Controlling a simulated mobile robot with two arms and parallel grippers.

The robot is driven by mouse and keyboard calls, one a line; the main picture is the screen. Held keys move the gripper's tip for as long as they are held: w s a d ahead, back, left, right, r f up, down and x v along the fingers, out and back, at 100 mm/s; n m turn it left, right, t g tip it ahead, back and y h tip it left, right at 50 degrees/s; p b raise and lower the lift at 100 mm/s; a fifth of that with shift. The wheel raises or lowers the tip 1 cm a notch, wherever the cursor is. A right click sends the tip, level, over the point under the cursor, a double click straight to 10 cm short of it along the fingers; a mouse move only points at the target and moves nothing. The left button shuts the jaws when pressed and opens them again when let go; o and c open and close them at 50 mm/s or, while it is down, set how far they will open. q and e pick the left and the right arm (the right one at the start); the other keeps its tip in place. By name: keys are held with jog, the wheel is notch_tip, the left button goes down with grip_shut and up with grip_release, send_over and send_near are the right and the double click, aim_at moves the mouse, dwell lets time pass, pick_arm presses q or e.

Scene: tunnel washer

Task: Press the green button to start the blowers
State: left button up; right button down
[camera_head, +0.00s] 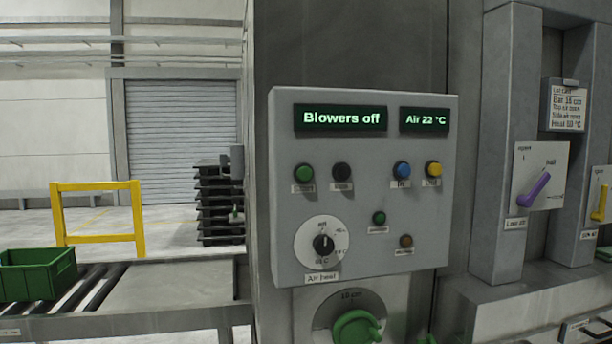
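A grey control panel (365,270) faces me near the middle of the head view. Its left display (340,118) reads "Blowers off" and its right display (424,120) reads "Air 22 °C". A green button (303,173) sits at the upper left of the panel, above a small label too blurred to read surely. A black button (341,171) is just right of it, then a blue button (402,169) and a yellow button (433,168). A smaller dark green round piece (379,217) sits lower. Neither gripper shows, and nothing covers the green button.
A rotary knob (323,244) labelled "Air heat" is at the panel's lower left. Below the panel is a green handle (357,328). Purple (534,190) and yellow (600,205) levers stand right. A green crate (36,274) rests on rollers at left. Space before the panel looks clear.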

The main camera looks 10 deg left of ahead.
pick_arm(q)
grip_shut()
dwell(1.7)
